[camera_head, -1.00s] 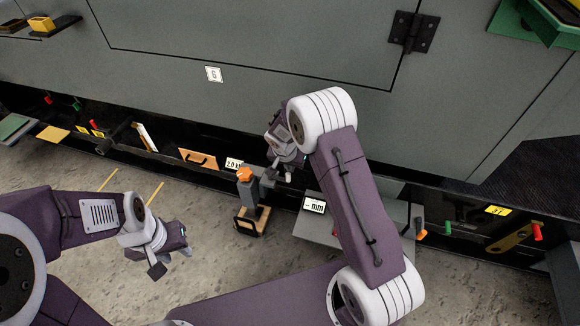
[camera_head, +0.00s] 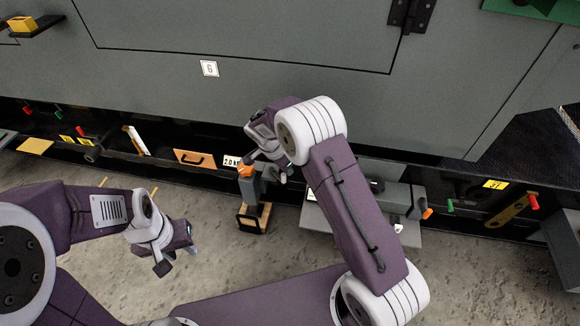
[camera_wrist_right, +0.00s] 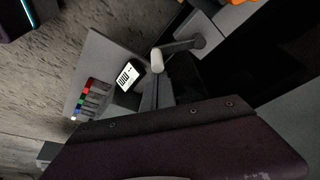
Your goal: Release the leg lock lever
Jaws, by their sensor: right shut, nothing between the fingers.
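The grey leg (camera_head: 250,188) with an orange knob (camera_head: 246,170) on top stands over a wooden block (camera_head: 254,217) in the head view. In the right wrist view, a lever (camera_wrist_right: 157,61) with a pale round handle sticks out from the leg's grey block (camera_wrist_right: 200,38). I take this as the leg lock lever; its end partly shows beside the leg in the head view (camera_head: 282,175). My right gripper (camera_head: 272,160) is shut and empty, close above the lever; I cannot tell whether they touch. My left gripper (camera_head: 178,259) is open and empty over the floor.
A grey shelf (camera_head: 402,238) with an mm display (camera_wrist_right: 128,77) lies right of the leg, partly behind my right arm. The large grey enclosure (camera_head: 250,60) fills the back. An orange-handled panel (camera_head: 195,158) is left of the leg. The floor in front is open.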

